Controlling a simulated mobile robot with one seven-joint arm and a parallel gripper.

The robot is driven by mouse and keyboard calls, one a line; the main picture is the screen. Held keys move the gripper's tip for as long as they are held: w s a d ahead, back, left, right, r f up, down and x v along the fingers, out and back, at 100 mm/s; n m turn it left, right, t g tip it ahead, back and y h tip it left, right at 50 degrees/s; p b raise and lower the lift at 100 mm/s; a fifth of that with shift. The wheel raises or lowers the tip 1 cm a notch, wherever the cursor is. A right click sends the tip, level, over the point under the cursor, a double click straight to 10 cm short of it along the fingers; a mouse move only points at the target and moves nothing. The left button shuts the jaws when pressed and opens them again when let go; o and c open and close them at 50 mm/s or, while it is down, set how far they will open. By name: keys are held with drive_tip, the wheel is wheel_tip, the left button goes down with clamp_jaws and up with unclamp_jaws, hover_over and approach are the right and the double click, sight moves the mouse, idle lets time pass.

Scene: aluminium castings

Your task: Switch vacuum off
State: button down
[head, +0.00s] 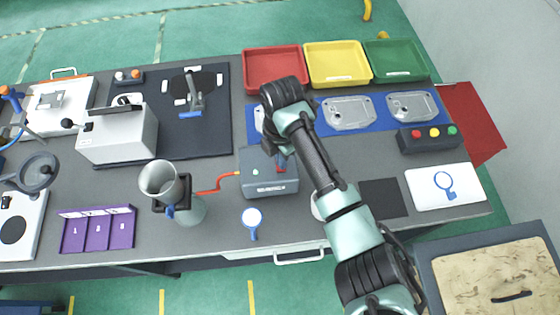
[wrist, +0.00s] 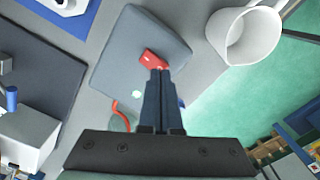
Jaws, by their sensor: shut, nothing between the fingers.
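The vacuum unit is a grey box (head: 268,182) on the bench with a red hose at its left side. It fills the upper middle of the wrist view (wrist: 118,58). A red switch (wrist: 155,60) sits on its top, and a small green light (wrist: 136,94) shows nearby. My gripper (head: 281,163) is over the box from the right in the head view. Its fingers (wrist: 160,74) are shut and empty, with the tips right at the red switch. I cannot tell whether they touch it. My gripper hides part of the switch in the head view.
A grey cylinder (head: 160,180) on a pump stands left of the box. A white cup (wrist: 245,36) is close by in the wrist view. Castings on a blue mat (head: 376,126) and coloured trays (head: 337,63) lie behind. A button box (head: 429,137) is at right.

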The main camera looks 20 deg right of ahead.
drive_tip(key=shift+f+b, duration=0.65)
drive_tip(key=shift+f, duration=0.4)
drive_tip(key=shift+s+r, duration=0.1)
idle(0.3)
wheel_tip(320, 180, up, 7)
drive_tip(key=p, duration=0.6)
drive_tip(key=shift+p, duration=0.4)
